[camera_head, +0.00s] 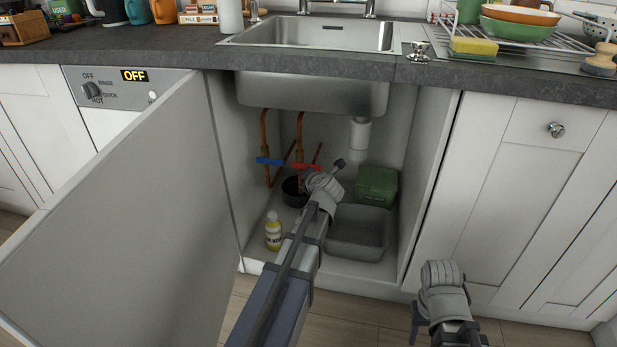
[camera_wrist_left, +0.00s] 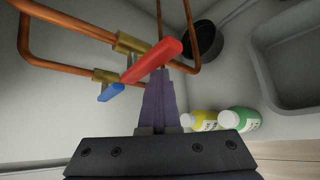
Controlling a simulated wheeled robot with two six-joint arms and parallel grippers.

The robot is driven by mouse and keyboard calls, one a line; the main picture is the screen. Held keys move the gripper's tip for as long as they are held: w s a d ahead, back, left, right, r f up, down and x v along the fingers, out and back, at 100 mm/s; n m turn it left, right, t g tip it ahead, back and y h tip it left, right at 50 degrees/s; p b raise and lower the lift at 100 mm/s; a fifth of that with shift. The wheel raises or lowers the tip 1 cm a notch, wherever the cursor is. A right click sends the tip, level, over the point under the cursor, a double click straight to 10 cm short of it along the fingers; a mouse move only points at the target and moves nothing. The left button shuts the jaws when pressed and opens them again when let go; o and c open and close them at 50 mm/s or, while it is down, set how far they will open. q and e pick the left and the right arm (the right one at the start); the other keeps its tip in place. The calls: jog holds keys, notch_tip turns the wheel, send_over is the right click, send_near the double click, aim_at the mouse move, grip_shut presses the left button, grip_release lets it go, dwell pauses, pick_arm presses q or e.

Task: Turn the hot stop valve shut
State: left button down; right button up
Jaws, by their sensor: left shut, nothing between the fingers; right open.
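The hot stop valve has a red lever (camera_head: 304,166) under the sink, lying across its upright copper pipe. In the left wrist view the red lever (camera_wrist_left: 152,62) slants across a brass valve body (camera_wrist_left: 130,44). A similar blue lever (camera_head: 268,161) is to its left. My left gripper (camera_wrist_left: 162,76) is shut and empty, its fingertips close beneath the red lever; I cannot tell whether they touch. In the head view my left wrist hides those fingers. My right gripper (camera_head: 440,288) is open and empty, low outside the cabinet at the right; its fingers are barely visible.
The cabinet door (camera_head: 130,220) stands open at the left. Inside are a dark pot (camera_head: 292,192), a yellow bottle (camera_head: 273,234), a grey basin (camera_head: 357,236) and a green box (camera_head: 376,184). The sink (camera_head: 310,92) hangs above.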

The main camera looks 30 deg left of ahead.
pick_arm(q)
notch_tip(320, 180, down, 4)
jog(key=d+b, duration=0.1)
jog(key=b, duration=0.2)
jog(key=s+d+r+p, duration=0.2)
jog(key=s+r+p, duration=0.4)
jog(key=s, duration=0.1)
jog(key=shift+s+r, duration=0.3)
jog(key=shift+d+r, duration=0.1)
